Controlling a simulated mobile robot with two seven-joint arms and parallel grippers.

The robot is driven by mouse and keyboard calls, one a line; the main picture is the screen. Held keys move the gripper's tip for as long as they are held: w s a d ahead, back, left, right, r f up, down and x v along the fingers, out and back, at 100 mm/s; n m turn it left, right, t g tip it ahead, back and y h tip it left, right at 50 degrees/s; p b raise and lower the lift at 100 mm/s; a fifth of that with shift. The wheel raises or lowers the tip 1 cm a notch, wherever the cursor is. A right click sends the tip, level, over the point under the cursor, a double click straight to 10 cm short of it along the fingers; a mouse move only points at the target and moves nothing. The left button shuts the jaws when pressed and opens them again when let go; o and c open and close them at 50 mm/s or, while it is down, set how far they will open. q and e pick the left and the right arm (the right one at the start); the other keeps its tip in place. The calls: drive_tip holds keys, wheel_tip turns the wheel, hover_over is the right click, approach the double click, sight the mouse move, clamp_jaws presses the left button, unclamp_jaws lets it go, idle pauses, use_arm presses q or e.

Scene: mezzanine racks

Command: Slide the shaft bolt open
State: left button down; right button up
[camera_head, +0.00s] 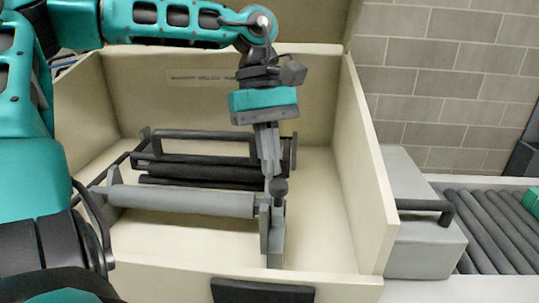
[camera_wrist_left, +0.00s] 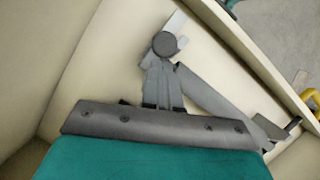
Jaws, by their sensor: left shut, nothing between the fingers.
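A grey cylindrical shaft (camera_head: 180,201) lies across the inside of an open cream box. At its right end is a grey upright bracket (camera_head: 265,240) with a dark round knob (camera_head: 279,187), which I take to be the bolt's handle. The knob also shows in the left wrist view (camera_wrist_left: 165,44), just beyond the fingertips. My left gripper (camera_head: 270,176) points down from above, shut and empty, with its tips right at the knob. I cannot tell whether they touch it. The fingers hide part of the bracket. My right gripper is not in view.
The cream box (camera_head: 375,205) has high walls around the shaft. A dark framed handle with bars (camera_head: 205,165) lies behind the shaft. To the right are a grey block with a dark handle (camera_head: 425,206) and a roller conveyor (camera_head: 490,230).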

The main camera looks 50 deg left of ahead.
use_arm(q)
drive_tip(key=s+d+b, duration=0.1)
drive_tip(key=s+d, duration=0.2)
drive_tip(key=shift+s+d, duration=0.1)
drive_tip(key=shift+s, duration=0.3)
drive_tip(key=p+v, duration=0.1)
drive_tip(key=v, duration=1.2)
drive_tip(key=shift+p, duration=0.3)
